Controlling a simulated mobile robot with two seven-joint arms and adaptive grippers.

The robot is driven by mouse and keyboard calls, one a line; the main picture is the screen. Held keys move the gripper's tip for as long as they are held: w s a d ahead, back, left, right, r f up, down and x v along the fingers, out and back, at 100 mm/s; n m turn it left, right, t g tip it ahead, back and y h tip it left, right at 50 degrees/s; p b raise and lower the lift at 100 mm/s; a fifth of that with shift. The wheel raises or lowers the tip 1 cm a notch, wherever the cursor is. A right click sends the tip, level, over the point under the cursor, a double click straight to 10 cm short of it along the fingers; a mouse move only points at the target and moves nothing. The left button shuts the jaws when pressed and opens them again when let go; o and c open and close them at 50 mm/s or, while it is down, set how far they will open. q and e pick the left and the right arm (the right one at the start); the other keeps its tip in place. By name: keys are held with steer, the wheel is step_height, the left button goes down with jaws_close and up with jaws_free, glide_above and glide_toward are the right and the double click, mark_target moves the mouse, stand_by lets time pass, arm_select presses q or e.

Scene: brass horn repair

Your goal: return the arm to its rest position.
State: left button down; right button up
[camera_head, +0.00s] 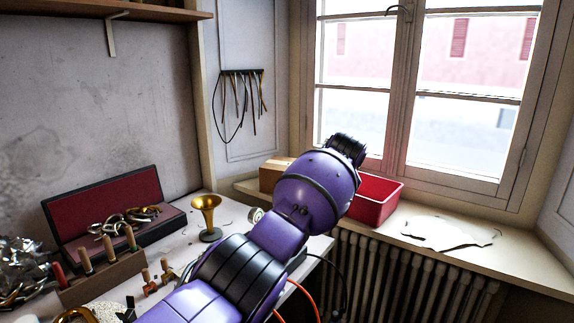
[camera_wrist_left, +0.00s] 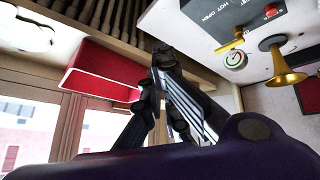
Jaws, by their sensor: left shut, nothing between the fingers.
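My purple left arm (camera_head: 277,235) comes in from the bottom of the head view and reaches up and right, over the bench edge toward the window. Its gripper is hidden behind the arm there. In the left wrist view my left gripper (camera_wrist_left: 160,62) shows as dark fingers, shut with nothing between them. A red bin (camera_wrist_left: 98,72) lies beyond and to the left of the fingers there. My right gripper is in neither view.
The red bin (camera_head: 378,203) and a cardboard box (camera_head: 272,172) stand on the window sill above a radiator (camera_head: 400,285). A brass horn bell (camera_head: 208,212), an open case (camera_head: 98,200) and a wooden tool block (camera_head: 102,282) crowd the bench. A torn sheet (camera_head: 445,233) lies on the sill.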

arm_select(q)
step_height(320, 180, down, 8)
steer(key=s+a+f+m+t+h+p, duration=0.1)
steer(key=s+a+m+t+h, duration=0.1)
steer(key=m+t+h, duration=0.25)
steer(key=s+a+f+m+t+p, duration=0.1)
steer(key=s+a+f+m, duration=0.1)
steer(key=s+a+f, duration=1.1)
steer(key=s+a+f+n+g+y, duration=0.1)
steer(key=s+a+f, duration=0.4)
steer(key=s, duration=1)
steer(key=s+a+f+n+g+y+p, duration=0.1)
steer(key=s+a+f, duration=0.4)
steer(key=s, duration=1)
steer(key=s+a+f+n+g+y+p, duration=0.1)
steer(key=s+a+f, duration=0.5)
steer(key=s, duration=1)
steer(key=shift+f+g+y, duration=0.45)
steer(key=shift+f+g, duration=0.2)
steer(key=shift+f, duration=0.25)
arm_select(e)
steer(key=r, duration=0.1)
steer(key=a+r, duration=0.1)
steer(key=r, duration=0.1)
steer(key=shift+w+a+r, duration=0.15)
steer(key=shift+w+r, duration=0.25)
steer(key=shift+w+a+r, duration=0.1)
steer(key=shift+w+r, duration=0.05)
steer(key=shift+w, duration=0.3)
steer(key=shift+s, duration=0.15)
